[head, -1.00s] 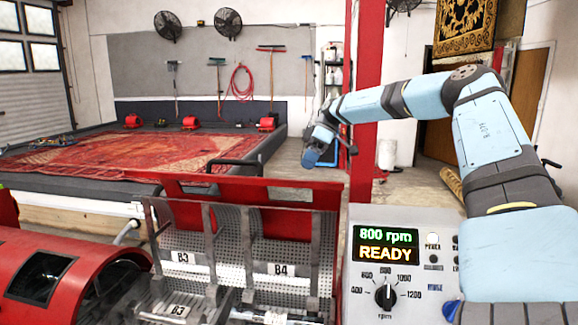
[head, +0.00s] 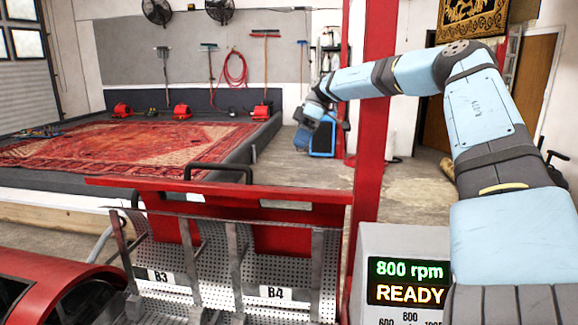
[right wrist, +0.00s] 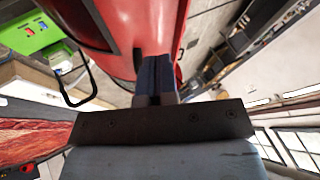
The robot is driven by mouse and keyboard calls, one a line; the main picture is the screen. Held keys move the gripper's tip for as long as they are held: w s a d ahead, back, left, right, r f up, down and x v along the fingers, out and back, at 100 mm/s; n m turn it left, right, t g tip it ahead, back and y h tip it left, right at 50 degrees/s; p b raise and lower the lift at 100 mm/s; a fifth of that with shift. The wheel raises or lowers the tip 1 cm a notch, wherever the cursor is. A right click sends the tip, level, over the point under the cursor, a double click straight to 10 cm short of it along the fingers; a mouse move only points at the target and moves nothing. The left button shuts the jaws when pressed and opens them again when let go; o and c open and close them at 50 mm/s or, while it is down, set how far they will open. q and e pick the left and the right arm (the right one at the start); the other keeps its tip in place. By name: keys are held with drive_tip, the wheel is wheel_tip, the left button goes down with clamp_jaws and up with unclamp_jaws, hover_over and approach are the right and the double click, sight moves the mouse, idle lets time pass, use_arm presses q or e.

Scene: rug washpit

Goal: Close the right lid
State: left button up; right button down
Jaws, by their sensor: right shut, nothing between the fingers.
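The right lid (head: 220,190) is red and stands open and raised behind the perforated drum, with a black handle (head: 218,168) at its far side. The drum compartments below it lie exposed, labelled B3 (head: 160,276) and B4 (head: 275,293). My right gripper (head: 303,138) hangs in the air above and beyond the lid's right end in the picture, apart from it. It also shows in the right wrist view (right wrist: 156,85), with its dark fingers together and empty, and a red curved surface (right wrist: 140,35) beyond them. My left gripper is in neither view.
A red machine cover (head: 45,290) is at lower left. A control box (head: 405,275) reading 800 rpm READY stands right of the drum, beside a red post (head: 375,120). A patterned rug (head: 130,147) lies in the pit behind. Floor right of the post is open.

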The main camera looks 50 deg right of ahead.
sight(278, 194)
drive_tip(key=p+x, duration=0.1)
drive_tip(key=x, duration=0.8)
drive_tip(key=shift+a+f, duration=0.2)
drive_tip(key=shift+a, duration=0.15)
drive_tip(key=s+a, duration=0.1)
drive_tip(key=s+a+p, duration=0.1)
drive_tip(key=a, duration=0.1)
drive_tip(key=shift+a+f, duration=0.15)
drive_tip(key=shift+f, duration=0.05)
drive_tip(key=shift+a, duration=0.1)
drive_tip(key=shift+f, duration=0.15)
drive_tip(key=shift+w, duration=0.1)
